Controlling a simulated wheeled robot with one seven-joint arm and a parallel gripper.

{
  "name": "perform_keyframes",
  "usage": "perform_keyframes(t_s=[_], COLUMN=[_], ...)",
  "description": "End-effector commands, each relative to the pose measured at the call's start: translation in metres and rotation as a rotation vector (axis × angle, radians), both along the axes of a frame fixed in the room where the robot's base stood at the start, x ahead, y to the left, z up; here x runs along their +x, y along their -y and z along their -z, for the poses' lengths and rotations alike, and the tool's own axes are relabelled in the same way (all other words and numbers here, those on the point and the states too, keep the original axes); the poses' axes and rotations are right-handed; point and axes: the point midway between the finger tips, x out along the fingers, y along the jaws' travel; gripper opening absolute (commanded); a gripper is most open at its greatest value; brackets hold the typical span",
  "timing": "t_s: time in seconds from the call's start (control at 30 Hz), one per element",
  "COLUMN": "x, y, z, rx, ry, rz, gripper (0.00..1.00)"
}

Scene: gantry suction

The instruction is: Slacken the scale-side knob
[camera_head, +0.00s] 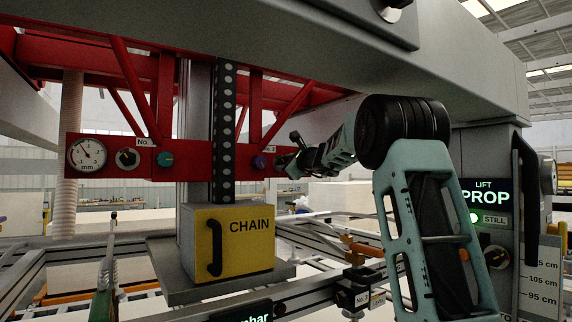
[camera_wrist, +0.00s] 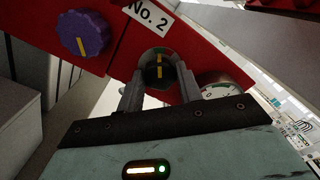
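My gripper (camera_head: 284,163) is at the right part of the red beam, next to the No. 2 label. In the wrist view my gripper (camera_wrist: 158,82) is open, its two fingers on either side of a small black knob (camera_wrist: 158,72) with a yellow pointer and a green arc. I cannot tell whether the fingers touch it. A ridged purple knob (camera_wrist: 82,35) with a yellow mark is to the left; it also shows in the head view (camera_head: 260,162). A round gauge (camera_wrist: 220,90) with a white face is right of the black knob, partly hidden by a finger.
The beam's left part holds a mm dial (camera_head: 87,154), a black knob (camera_head: 128,158) and a teal knob (camera_head: 165,159). A yellow CHAIN box (camera_head: 240,252) stands below. At right are the LIFT PROP panel (camera_head: 484,195) and a cm scale (camera_head: 541,282).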

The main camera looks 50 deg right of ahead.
Motion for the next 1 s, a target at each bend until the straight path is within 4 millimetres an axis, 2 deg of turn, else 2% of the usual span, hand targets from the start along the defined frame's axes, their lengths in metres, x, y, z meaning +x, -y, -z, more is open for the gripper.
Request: perform_keyframes(t_s=[0.37,1.0], x=[-0.0003,-0.0001], y=[0.0003,0.0007], z=[0.0052,0.0049], rx=[-0.100,-0.531], ry=[-0.023,-0.130], rz=[0.001,0.001], gripper=[0.13,0.13])
